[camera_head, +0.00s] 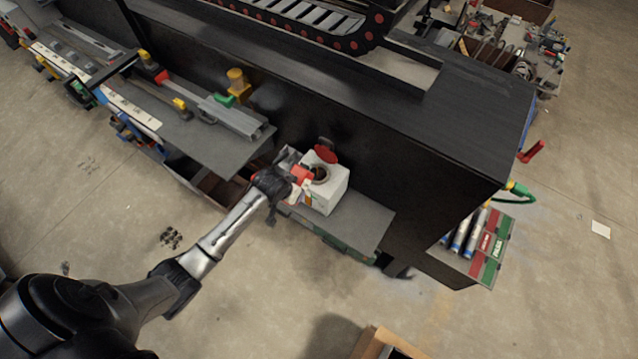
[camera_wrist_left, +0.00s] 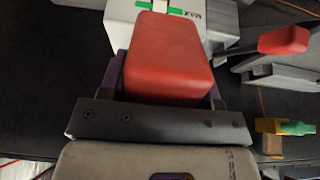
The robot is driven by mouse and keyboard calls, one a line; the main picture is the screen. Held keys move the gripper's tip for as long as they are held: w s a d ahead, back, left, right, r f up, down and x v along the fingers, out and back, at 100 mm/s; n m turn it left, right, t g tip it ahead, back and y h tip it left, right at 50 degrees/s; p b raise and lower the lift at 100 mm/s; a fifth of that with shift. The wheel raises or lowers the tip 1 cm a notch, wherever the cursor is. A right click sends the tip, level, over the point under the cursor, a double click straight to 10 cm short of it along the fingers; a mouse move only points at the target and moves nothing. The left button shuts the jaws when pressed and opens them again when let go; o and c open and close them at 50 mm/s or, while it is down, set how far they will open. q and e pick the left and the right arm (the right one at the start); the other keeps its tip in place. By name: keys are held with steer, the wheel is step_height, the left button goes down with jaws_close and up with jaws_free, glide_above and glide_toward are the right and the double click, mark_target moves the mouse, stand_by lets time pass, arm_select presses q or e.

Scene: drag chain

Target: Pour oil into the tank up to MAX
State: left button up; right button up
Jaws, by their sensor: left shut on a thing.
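The white tank (camera_head: 326,196) sits on a low grey shelf against the dark machine. Its round top opening (camera_head: 320,174) is uncovered, with a red lid (camera_head: 326,153) tilted up behind it. A green mark and the letters MAX show on the tank in the left wrist view (camera_wrist_left: 190,14). My left gripper (camera_head: 296,182) is at the tank's left side, shut on a red block-shaped object (camera_wrist_left: 170,62). I cannot tell whether this object is an oil container or touches the tank. The oil level is not visible. My right gripper is not in view.
A grey bench (camera_head: 205,140) with tools and a yellow-green fitting (camera_head: 239,86) stands to the left. The tank's shelf (camera_head: 362,230) has bare room to the right. A cardboard box (camera_head: 375,345) lies at the bottom.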

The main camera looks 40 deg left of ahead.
arm_select(q)
steer(key=shift+w+r, duration=0.15)
steer(key=shift+r, duration=0.15)
steer(key=shift+w+r+g, duration=0.1)
steer(key=shift+r+g, duration=0.3)
steer(key=shift+g, duration=0.1)
steer(key=shift+w+r, duration=0.1)
steer(key=shift+r, duration=0.1)
stand_by(2.7)
steer(key=shift+w+r+g, duration=0.25)
steer(key=shift+r+g, duration=0.3)
steer(key=shift+g, duration=0.05)
steer(key=shift+w+r, duration=0.1)
steer(key=shift+r, duration=0.05)
stand_by(2.5)
steer(key=shift+w+a+r+g, duration=0.1)
steer(key=shift+r+g, duration=0.05)
steer(key=shift+g, duration=0.15)
steer(key=shift+s+f+t, duration=0.3)
steer(key=shift+f+t, duration=0.1)
steer(key=shift+f, duration=0.1)
steer(key=shift+s+f+t, duration=0.25)
steer(key=shift+f+t, duration=0.15)
steer(key=shift+f, duration=0.05)
